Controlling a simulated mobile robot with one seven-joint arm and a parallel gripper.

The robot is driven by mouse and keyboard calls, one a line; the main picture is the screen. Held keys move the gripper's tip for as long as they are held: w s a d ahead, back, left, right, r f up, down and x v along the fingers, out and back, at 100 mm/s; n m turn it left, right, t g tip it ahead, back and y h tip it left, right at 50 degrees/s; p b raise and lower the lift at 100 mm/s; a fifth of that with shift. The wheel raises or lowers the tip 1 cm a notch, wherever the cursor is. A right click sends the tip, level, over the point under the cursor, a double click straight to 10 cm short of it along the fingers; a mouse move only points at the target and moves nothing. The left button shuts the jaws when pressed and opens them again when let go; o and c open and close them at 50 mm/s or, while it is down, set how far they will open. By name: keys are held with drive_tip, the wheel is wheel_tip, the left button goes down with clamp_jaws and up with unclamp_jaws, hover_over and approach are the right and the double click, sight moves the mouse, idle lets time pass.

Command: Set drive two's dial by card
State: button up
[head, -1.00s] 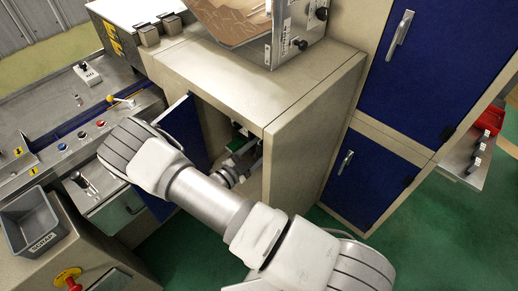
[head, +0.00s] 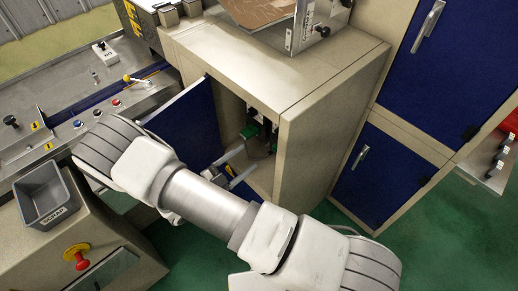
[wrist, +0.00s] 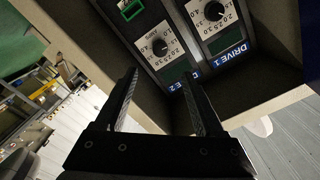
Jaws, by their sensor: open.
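Drive two's panel shows in the wrist view with a black dial (wrist: 160,47) on a white numbered scale. Its name plate (wrist: 180,86) is partly covered by a finger. Drive one's dial (wrist: 213,11) is beside it on the right, above a "DRIVE 1" label (wrist: 231,50). My gripper (wrist: 160,82) is open and empty, its fingers apart below drive two's dial and not around it. In the head view my gripper (head: 235,167) is at the cabinet opening, with the drives (head: 264,132) deeper inside. I cannot make out a setting card.
The blue cabinet door (head: 187,130) stands open on the left. The beige cabinet side wall (head: 325,125) bounds the opening on the right. A green item (head: 249,132) is inside; a green-framed one (wrist: 131,9) shows in the wrist view. A grey scrap bin (head: 48,198) stands left.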

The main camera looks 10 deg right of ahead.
drive_tip(key=v, duration=0.4)
drive_tip(key=shift+s+a, duration=0.25)
drive_tip(key=shift+a, duration=0.1)
